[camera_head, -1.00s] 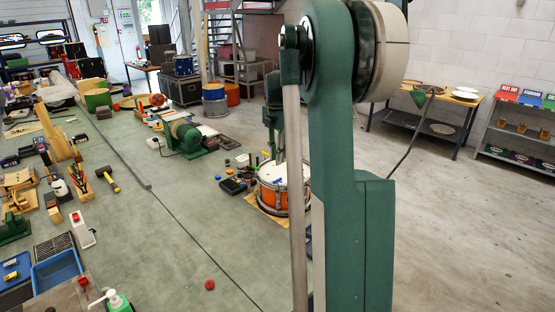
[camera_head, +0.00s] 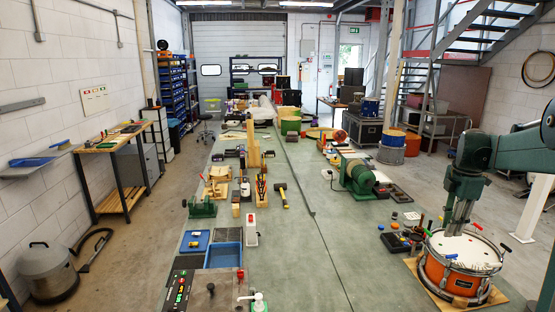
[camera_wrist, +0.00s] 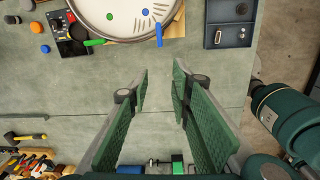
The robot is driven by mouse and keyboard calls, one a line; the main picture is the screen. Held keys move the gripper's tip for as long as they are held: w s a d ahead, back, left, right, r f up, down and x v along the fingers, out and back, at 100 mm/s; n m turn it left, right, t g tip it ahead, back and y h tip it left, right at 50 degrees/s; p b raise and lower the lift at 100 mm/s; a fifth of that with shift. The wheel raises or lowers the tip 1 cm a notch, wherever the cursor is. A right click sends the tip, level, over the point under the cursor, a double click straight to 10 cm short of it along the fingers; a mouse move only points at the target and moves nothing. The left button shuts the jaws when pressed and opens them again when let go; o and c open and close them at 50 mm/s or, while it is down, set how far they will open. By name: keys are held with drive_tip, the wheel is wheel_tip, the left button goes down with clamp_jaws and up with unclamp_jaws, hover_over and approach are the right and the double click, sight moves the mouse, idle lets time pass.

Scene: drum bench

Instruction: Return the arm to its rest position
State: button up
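The drum stands on a wooden board (camera_head: 428,287) with coloured pegs around its rim. A dark box (camera_wrist: 230,35) sits beside it in the wrist view. A green machine (camera_head: 358,174), a mallet (camera_head: 281,194) and a blue tray (camera_head: 224,256) lie on the bench. The middle bench strip is clear.

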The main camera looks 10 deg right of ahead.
drive_tip(key=s+a+r+m+t, duration=0.2)
drive_tip(key=s+a+m, duration=0.25)
drive_tip(key=a, duration=0.95)
drive_tip(key=s+a+r+m+t, duration=0.15)
drive_tip(key=s+a+m, duration=0.35)
drive_tip(key=a, duration=0.9)
drive_tip(key=s+a+f+m+t, duration=0.1)
drive_tip(key=s+a+f+m, duration=0.2)
drive_tip(key=s+a, duration=0.5)
drive_tip(key=s+a+f+m+t, duration=0.2)
drive_tip(key=s+a+f+m, duration=0.2)
drive_tip(key=s+a, duration=0.5)
drive_tip(key=shift+s+a+f, duration=0.25)
drive_tip(key=shift+f, duration=0.05)
idle(1.3)
